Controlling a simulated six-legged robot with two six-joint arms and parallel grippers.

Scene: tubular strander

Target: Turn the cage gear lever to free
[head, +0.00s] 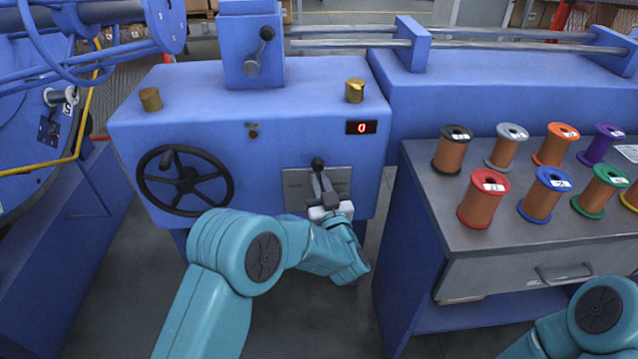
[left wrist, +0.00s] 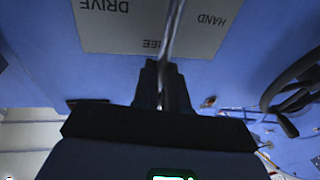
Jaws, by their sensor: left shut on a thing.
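The cage gear lever (head: 318,164) has a black knob and a metal shaft, and stands in front of a grey plate (head: 296,188) on the blue gearbox. My left gripper (head: 331,203) is shut on the lever's shaft below the knob. In the left wrist view, the shaft (left wrist: 175,35) runs up from between the dark fingers (left wrist: 162,88). There the plate (left wrist: 125,40) shows upside down, with DRIVE, HAND and part of FREE; the shaft covers the first letter of FREE. My right gripper is out of view.
A black handwheel (head: 187,181) is left of the plate, and a small lever (head: 260,50) sits higher up. A red display (head: 361,127) reads 0. A bench (head: 428,190) with several wire spools stands on the right.

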